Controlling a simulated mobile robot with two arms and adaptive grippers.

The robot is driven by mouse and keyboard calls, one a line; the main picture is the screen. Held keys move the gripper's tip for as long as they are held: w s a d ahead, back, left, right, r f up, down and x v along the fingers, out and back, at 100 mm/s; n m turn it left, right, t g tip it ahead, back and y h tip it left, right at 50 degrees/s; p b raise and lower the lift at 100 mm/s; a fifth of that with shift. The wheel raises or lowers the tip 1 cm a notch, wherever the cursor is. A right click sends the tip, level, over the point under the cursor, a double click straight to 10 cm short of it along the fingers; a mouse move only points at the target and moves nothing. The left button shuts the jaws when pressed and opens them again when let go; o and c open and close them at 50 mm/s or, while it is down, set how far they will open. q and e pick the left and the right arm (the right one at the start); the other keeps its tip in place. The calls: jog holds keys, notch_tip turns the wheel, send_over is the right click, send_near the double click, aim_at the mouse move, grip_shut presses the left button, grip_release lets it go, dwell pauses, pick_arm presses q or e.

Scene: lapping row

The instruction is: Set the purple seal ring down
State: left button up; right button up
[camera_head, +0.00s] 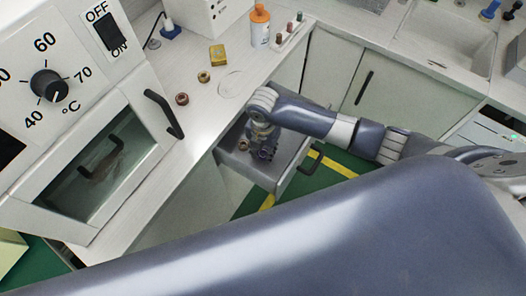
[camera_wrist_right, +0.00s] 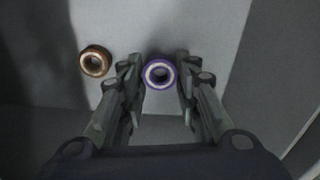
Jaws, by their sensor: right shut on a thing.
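The purple seal ring (camera_wrist_right: 159,73) is between the two fingertips of my right gripper (camera_wrist_right: 160,80) in the right wrist view. It has a pale inner band and a dark hole. My right gripper (camera_head: 263,149) is shut on it and reaches down into an open grey drawer (camera_head: 248,173). I cannot tell whether the ring touches the drawer floor. A brown ring (camera_wrist_right: 95,61) lies on the drawer floor left of the gripper, apart from it. My left gripper does not show.
The white counter (camera_head: 205,115) behind the drawer holds two small rings (camera_head: 182,99), a yellow box (camera_head: 217,54), an orange-capped bottle (camera_head: 259,26) and a small rack (camera_head: 290,31). An oven-like cabinet (camera_head: 100,150) stands at the left. The drawer walls surround the gripper closely.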

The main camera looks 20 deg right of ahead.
jog(key=shift+f, duration=0.85)
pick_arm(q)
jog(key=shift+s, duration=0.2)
pick_arm(e)
jog(key=shift+f, duration=0.2)
jog(key=o, duration=1)
jog(key=shift+c, duration=0.2)
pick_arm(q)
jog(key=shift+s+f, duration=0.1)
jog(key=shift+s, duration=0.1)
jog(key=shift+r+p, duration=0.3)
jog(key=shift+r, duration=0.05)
pick_arm(e)
notch_tip(320, 180, up, 12)
jog(key=shift+r, duration=0.2)
